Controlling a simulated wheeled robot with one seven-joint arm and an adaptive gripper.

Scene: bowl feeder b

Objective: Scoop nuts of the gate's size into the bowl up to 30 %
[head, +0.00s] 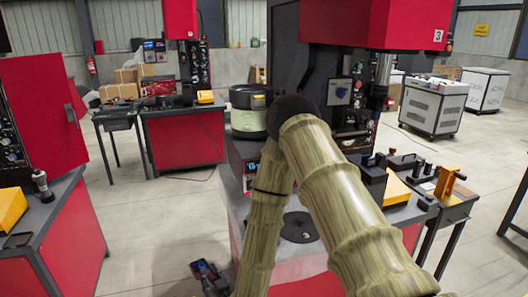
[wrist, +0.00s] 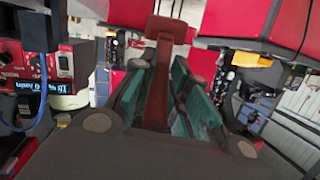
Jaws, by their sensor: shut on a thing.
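My gripper (wrist: 166,78) shows in the wrist view with its teal finger pads shut on a brown-red scoop (wrist: 157,100). The scoop runs forward between the pads to a wider end at the top. In the head view, a small dark shape with teal on it at the bottom left appears to be my gripper, low beside the bench.
A red machine (head: 350,22) rises behind the middle bench. A dark round plate (head: 299,228) lies on the bench top. A yellow clamp (head: 447,181) stands on a side table at right. A red cabinet bench (head: 62,235) is at left, with open floor between.

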